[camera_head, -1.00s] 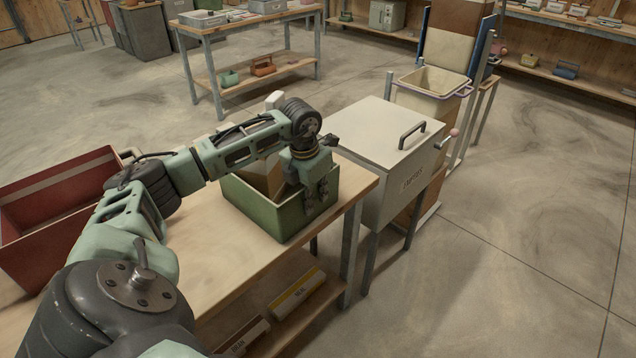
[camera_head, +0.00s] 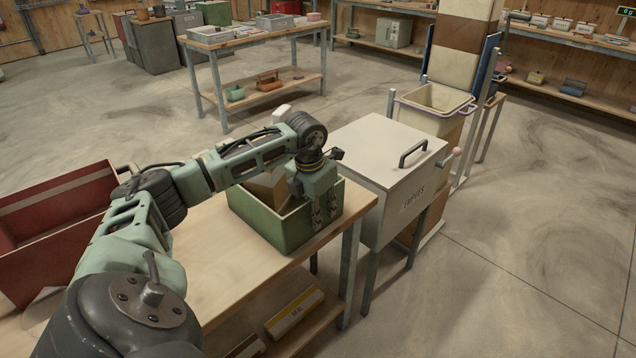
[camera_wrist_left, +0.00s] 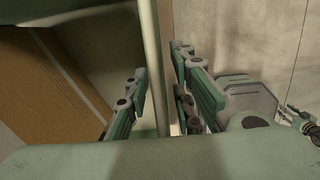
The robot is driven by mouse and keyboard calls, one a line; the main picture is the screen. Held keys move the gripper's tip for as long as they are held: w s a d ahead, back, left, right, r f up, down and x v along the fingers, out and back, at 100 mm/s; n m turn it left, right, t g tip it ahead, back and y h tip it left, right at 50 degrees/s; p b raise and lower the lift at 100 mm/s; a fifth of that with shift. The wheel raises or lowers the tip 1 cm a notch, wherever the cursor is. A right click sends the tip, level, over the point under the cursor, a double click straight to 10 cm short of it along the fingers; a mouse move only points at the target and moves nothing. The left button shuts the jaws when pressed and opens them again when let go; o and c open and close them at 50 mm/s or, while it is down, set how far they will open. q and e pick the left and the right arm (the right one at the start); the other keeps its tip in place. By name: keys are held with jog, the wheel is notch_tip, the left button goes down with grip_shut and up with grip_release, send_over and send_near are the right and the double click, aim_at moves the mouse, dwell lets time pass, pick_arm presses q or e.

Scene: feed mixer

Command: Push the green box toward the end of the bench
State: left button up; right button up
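The green box (camera_head: 262,222) stands on the wooden bench (camera_head: 215,262), close to its right end. It is open at the top and holds a brown cardboard-like piece (camera_head: 268,186). My left gripper (camera_head: 325,213) is down at the box's right-hand corner. In the head view the inner finger is hidden.
A pale lidded bin (camera_head: 385,165) with a black handle stands just beyond the bench end. A red bin (camera_head: 50,232) is at the left. The bench's lower shelf holds a yellow-and-white labelled box (camera_head: 294,311). A strip of bare bench lies beside the green box.

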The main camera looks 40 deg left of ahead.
dwell(0.3)
pick_arm(q)
jog(key=r, duration=0.4)
jog(key=s+r, duration=0.1)
jog(key=r, duration=0.6)
jog(key=shift+s+r, duration=0.4)
